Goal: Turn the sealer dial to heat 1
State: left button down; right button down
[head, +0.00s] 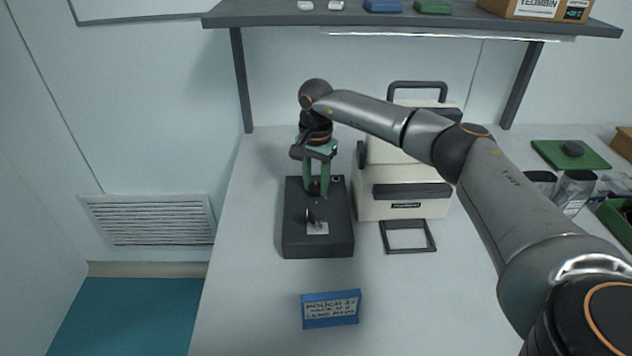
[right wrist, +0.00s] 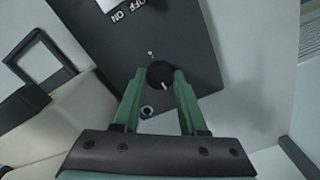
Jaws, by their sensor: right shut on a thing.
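The sealer dial (right wrist: 160,74) is a small black round knob on the dark control box (head: 300,240). In the right wrist view its white pointer line is toward the bottom of the knob, and a small pale mark is on the panel above it. My right gripper (head: 316,192) has green fingers reaching down over the far end of the box. It is shut on the dial, one finger on each side. In the head view the fingers partly hide the dial. An OFF/ON switch plate (head: 317,228) is on the near part of the box. My left gripper is out of view.
A cream machine with a black handle (head: 400,205) stands right of the box, a black square frame (head: 408,236) before it. A blue lettered card (head: 331,309) is in front. Pouches (head: 573,190) and a green mat (head: 570,154) lie right. A shelf (head: 420,20) hangs above.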

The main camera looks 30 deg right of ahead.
aim_at(316, 186)
jog(key=shift+c, duration=2.2)
grip_release()
jog(key=shift+r, duration=0.1)
notch_tip(316, 186, up, 12)
jog(key=shift+r+b, duration=0.2)
jog(key=shift+b, duration=0.15)
